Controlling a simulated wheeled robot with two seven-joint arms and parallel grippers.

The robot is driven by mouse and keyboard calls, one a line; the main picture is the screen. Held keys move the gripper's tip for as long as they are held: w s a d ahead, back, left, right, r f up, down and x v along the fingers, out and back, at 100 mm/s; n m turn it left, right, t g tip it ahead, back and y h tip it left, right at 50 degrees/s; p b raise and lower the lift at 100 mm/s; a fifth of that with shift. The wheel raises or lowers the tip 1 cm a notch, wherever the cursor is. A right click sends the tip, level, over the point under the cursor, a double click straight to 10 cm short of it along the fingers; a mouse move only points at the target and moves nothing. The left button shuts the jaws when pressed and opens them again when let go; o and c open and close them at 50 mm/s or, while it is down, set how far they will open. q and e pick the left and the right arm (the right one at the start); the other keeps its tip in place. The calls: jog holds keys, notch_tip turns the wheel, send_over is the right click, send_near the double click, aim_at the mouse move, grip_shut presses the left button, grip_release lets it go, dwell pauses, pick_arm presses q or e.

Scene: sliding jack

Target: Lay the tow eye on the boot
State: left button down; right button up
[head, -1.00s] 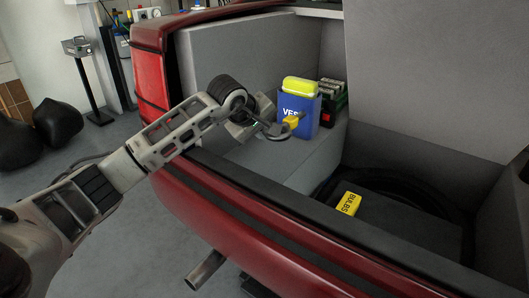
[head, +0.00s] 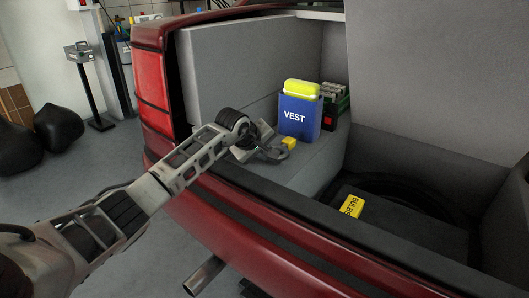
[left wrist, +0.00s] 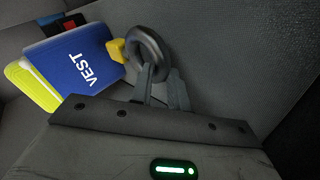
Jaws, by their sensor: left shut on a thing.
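The tow eye shows in the left wrist view as a dark ring (left wrist: 150,44) with a yellow end. In the head view its yellow end (head: 289,143) shows just beyond my gripper, and the gripper hides most of the ring. My left gripper (head: 282,151) is shut on the tow eye, low over the grey ledge of the boot (head: 308,164), in front of the blue vest pouch. Its fingers (left wrist: 161,80) also show in the left wrist view. I cannot tell whether the eye touches the ledge. My right gripper is not in view.
The blue VEST pouch (head: 299,119), with a yellow top, stands close behind the tow eye. A dark case with a red part (head: 330,121) is beside it. A yellow BULBS box (head: 351,206) lies in the lower well. The red rear edge (head: 290,233) borders the boot.

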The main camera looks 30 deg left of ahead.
pick_arm(q)
jog(key=shift+f+b, duration=0.35)
jog(key=shift+f, duration=0.2)
jog(key=c, duration=1.3)
grip_release()
jog(key=shift+f, duration=0.1)
jog(key=shift+c, duration=0.2)
jog(key=shift+r, duration=0.2)
jog(key=v, duration=0.1)
jog(key=p+v, duration=0.2)
jog(key=shift+a+r, duration=0.1)
jog(key=shift+r, duration=0.4)
jog(key=p+v, duration=0.1)
jog(key=v, duration=0.8)
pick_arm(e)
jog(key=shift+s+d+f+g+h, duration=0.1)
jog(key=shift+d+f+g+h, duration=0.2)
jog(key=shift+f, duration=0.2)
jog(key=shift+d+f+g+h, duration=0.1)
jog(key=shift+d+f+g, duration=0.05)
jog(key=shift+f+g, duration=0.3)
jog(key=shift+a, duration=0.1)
